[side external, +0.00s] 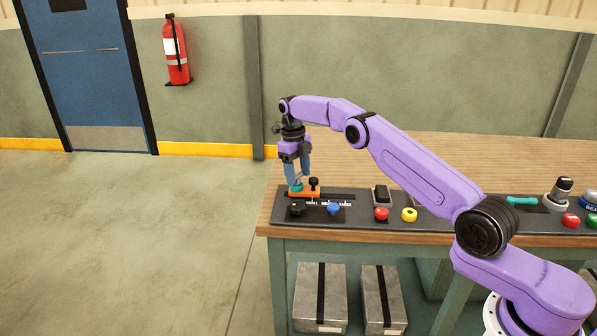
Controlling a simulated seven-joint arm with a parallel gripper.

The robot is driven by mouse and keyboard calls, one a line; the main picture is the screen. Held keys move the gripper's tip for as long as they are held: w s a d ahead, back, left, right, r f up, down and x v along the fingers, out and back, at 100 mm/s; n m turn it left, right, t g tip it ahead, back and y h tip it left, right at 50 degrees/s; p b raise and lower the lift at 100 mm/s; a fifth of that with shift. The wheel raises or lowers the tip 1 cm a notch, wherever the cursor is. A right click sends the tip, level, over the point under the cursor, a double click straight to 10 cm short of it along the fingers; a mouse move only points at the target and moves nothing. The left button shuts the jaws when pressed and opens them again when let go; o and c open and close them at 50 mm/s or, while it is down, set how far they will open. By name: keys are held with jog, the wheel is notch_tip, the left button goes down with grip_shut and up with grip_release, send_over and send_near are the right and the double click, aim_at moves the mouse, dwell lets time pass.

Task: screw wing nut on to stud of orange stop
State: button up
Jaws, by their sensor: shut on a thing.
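The orange stop (306,194) sits on the dark panel at the left end of the bench, with a black knob (314,182) standing on its right part. My gripper (297,182) points down over the stop's left end, its blue-grey fingers shut on a small teal piece (296,189), which looks like the wing nut. The teal piece is right at the stop's top, but I cannot tell whether it is seated or how far it is threaded. The stud is hidden by the fingers and the teal piece.
In front of the stop are a black knob (297,209) and a blue knob (333,209). The wooden bench top (440,150) behind is clear.

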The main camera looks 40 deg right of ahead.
jog(key=shift+w+a+r+m, duration=0.2)
jog(key=shift+w+a+m, duration=0.2)
jog(key=shift+m, duration=0.4)
jog(key=o, duration=1.7)
jog(key=shift+s, duration=0.1)
jog(key=shift+d+f, duration=0.1)
jog(key=shift+d, duration=0.05)
jog(key=shift+s+d, duration=0.1)
jog(key=shift+c, duration=0.7)
jog(key=shift+r, duration=1.7)
